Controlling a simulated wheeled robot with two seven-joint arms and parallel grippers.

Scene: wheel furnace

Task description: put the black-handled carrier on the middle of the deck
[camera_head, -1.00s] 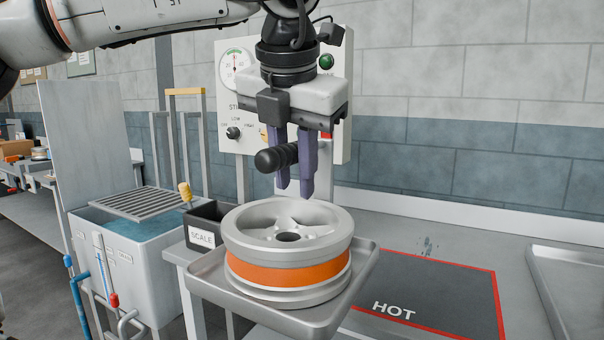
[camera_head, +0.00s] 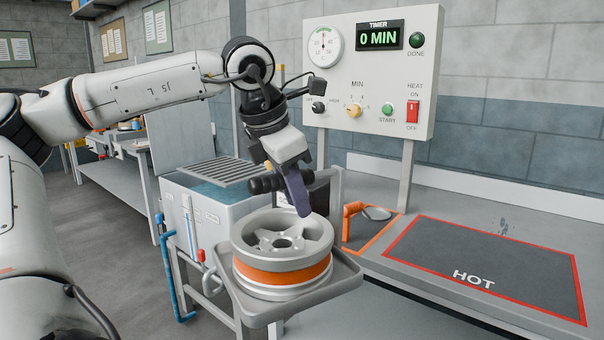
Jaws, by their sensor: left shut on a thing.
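My left gripper (camera_head: 302,205) tilts down behind the wheel, its purple fingers shut on a black handle (camera_head: 266,184). The carrier appears to be the grey tray (camera_head: 346,284) under the wheel; how the handle joins it is hidden. A silver wheel (camera_head: 285,232) with an orange band lies flat on the tray. The deck may be the grey worktop (camera_head: 455,212) at the right. The carrier is left of its dark plate marked HOT (camera_head: 485,265). My right gripper is out of view.
A water tank (camera_head: 215,215) with a grate (camera_head: 212,172) stands left of and behind the carrier. The timer panel (camera_head: 370,80) rises behind. The HOT plate is bare.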

